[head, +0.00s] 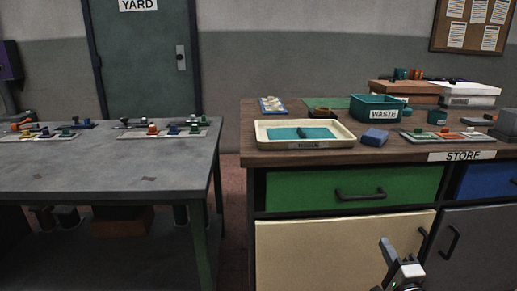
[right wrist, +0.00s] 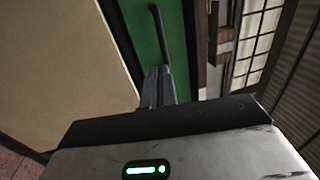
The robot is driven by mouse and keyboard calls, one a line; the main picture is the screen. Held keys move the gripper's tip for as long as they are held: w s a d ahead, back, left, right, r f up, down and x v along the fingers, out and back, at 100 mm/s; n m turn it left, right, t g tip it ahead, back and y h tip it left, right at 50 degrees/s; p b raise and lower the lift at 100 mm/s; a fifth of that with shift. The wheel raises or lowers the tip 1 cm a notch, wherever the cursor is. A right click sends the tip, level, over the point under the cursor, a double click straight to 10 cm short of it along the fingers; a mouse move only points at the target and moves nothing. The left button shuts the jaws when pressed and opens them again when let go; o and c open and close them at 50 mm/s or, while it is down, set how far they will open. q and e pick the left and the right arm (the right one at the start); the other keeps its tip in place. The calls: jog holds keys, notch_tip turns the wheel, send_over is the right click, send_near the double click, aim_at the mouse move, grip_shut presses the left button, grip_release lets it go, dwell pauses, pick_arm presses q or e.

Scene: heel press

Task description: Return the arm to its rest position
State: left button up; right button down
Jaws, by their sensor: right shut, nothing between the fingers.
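My right gripper (head: 388,250) shows low in the head view, in front of the cream lower cabinet door (head: 320,255) of the store counter. In the right wrist view its fingers (right wrist: 158,86) are together with nothing between them. They point toward the green drawer front (right wrist: 143,35) and its dark bar handle (right wrist: 158,32). I cannot tell from these views how close the fingers are to the handle. In the head view the green drawer (head: 310,190) is closed. My left gripper is not in view.
The wooden store counter (head: 262,150) carries a cream tray (head: 262,134), a green WASTE bin (head: 362,108), a blue block (head: 375,138) and boxes. A grey table (head: 100,170) with boards of small parts stands at left. A floor gap (head: 232,215) separates them.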

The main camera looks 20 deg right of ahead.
jog(key=s+a+f+n+g+y+p, duration=0.1)
jog(key=a+f+n+g+y+p, duration=0.2)
jog(key=a+n, duration=0.5)
jog(key=a+n+y+p, duration=0.2)
jog(key=a+n+y, duration=0.2)
jog(key=a, duration=0.8)
pick_arm(q)
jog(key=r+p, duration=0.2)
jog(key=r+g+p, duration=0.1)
jog(key=p, duration=0.1)
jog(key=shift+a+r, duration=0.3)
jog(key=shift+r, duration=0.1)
pick_arm(e)
jog(key=s+a+r+n+g+y, duration=0.1)
jog(key=s+a+n+g+y, duration=0.1)
jog(key=s+a+n, duration=0.2)
jog(key=s+a+r+n+g+y, duration=0.1)
jog(key=s+a+n, duration=0.3)
jog(key=a+n, duration=0.4)
jog(key=a+g+y, duration=0.1)
jog(key=a, duration=0.4)
jog(key=shift+a+r+g, duration=0.25)
jog(key=shift+r+g, duration=0.1)
jog(key=shift+g, duration=0.05)
jog(key=shift+s, duration=0.1)
